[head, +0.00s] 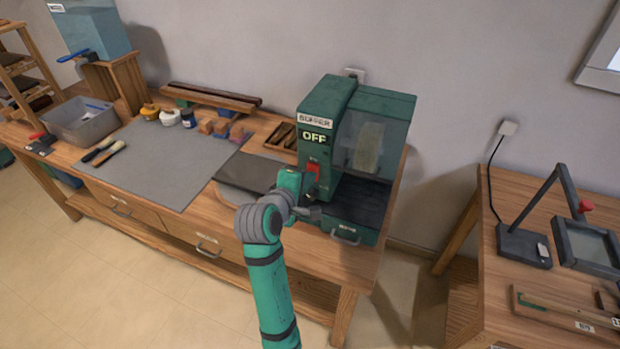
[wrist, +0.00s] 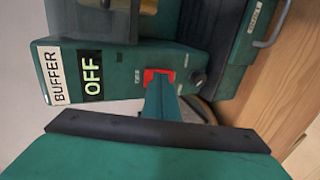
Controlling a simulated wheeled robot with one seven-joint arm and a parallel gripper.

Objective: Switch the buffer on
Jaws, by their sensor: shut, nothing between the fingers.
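The buffer (head: 327,103) is a green machine on the wooden bench, with a clear guard over its wheel. Its sign reads OFF in the head view (head: 314,137) and in the wrist view (wrist: 92,76). A red switch (wrist: 158,78) sits on its front panel beside a dark knob (wrist: 198,78). The switch also shows in the head view (head: 314,170). My gripper (wrist: 160,92) is shut and empty, its tip right at the switch and covering part of it. I cannot tell whether it touches.
A grey mat (head: 165,160) lies on the bench (head: 300,262) left of the buffer, with a grey bin (head: 82,122) and small jars behind and beside it. A second table (head: 490,290) with a lamp stands to the right, across a gap.

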